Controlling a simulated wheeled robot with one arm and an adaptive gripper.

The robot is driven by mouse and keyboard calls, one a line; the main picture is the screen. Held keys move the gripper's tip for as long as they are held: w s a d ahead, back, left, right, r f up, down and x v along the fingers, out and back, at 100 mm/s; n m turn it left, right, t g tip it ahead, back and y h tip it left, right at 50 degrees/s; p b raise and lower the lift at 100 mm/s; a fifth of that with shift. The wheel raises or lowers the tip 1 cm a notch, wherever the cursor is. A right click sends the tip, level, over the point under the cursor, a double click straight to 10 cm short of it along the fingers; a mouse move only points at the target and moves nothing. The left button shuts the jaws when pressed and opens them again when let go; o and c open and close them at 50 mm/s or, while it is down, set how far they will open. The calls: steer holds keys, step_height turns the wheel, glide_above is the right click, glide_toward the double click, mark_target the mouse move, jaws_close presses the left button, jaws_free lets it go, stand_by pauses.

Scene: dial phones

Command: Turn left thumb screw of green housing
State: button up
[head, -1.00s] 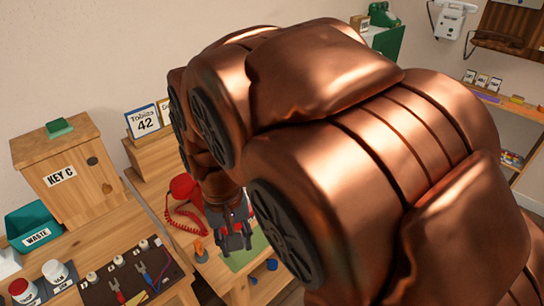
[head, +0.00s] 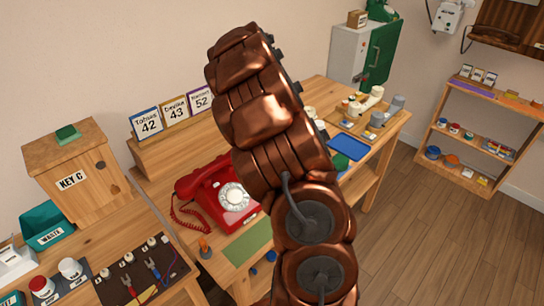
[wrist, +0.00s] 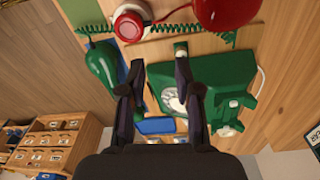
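The green housing (wrist: 225,75) is a green dial phone on the wooden table in the wrist view. Its pale dial (wrist: 172,101) shows between my gripper's fingers. A green handset (wrist: 103,66) with a coiled green cord lies off the body, to the left. My gripper (wrist: 159,58) is open and empty, with one finger left of the dial and the other in front of the housing. I cannot make out the left thumb screw. In the head view my arm hides my gripper and most or all of the green phone.
A red dial phone (head: 222,195) stands on the table left of my arm. A blue tray (head: 348,146) and several small parts lie to the right. A grey cabinet (head: 352,55) stands behind, a wooden shelf (head: 480,135) at right. The floor at lower right is clear.

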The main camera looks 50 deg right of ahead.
steer(key=d+f+m, duration=0.1)
steer(key=d, duration=0.1)
steer(key=w+d+f+m+p, duration=0.1)
steer(key=w+d+f, duration=0.1)
steer(key=d+f, duration=0.1)
steer(key=shift+w+d+m+t+y, duration=0.15)
steer(key=shift+d+m+t+y, duration=0.15)
steer(key=shift+d+m, duration=0.1)
steer(key=shift+f+p, duration=1.5)
steer(key=shift+f, duration=2.5)
jaws_close()
